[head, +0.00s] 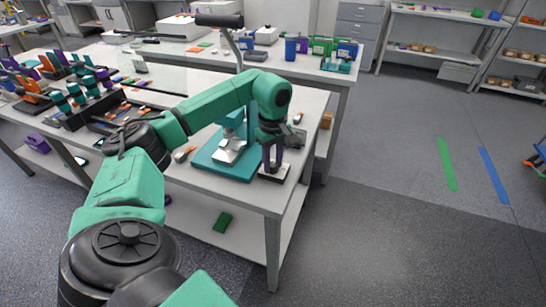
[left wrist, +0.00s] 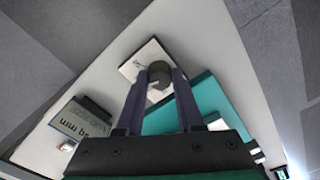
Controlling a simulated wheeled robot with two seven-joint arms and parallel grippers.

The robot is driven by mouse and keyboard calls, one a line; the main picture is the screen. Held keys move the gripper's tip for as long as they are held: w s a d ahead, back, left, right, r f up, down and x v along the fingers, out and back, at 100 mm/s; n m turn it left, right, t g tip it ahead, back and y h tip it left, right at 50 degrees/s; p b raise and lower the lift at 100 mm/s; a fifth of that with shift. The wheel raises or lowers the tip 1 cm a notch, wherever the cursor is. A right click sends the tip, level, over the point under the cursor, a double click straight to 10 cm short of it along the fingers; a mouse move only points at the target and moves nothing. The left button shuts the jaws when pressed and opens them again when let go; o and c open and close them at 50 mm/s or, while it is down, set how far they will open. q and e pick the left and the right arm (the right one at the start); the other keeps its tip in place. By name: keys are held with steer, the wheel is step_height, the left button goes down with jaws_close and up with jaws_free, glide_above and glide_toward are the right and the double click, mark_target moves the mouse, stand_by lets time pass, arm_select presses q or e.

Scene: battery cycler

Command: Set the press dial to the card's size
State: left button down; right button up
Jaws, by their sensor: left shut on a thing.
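The press has a teal base plate (head: 203,163) at the near right corner of the table; the teal plate also shows in the left wrist view (left wrist: 222,100). A dark round dial knob (left wrist: 159,75) sits on a small white plate (left wrist: 141,57) beside it. My left gripper (head: 273,168) points down there, and its two dark fingers are shut on the knob from either side. The pointer and scale are mostly hidden. A small card in a dark holder (left wrist: 84,120) stands nearby with upside-down print including "mm"; I cannot surely read its number. My right gripper is out of view.
A long lever with a black handle (head: 219,20) rises behind my left arm. Racks with teal, orange and purple items (head: 85,90) fill the table's left part. A green block (head: 223,222) lies on the lower shelf. The floor at right is open.

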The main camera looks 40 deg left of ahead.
arm_select(q)
steer(key=n, duration=0.3)
steer(key=shift+r+n+p, duration=0.15)
steer(key=shift+n+p, duration=0.2)
steer(key=shift+n, duration=0.05)
steer(key=n, duration=0.4)
steer(key=shift+n+p, duration=0.3)
steer(key=n, duration=0.3)
steer(key=shift+n, duration=0.3)
steer(key=shift+w+n+p, duration=0.1)
steer(key=shift+n+p, duration=0.3)
steer(key=shift+n, duration=1.5)
steer(key=c, duration=0.7)
jaws_free()
steer(key=shift+o, duration=0.8)
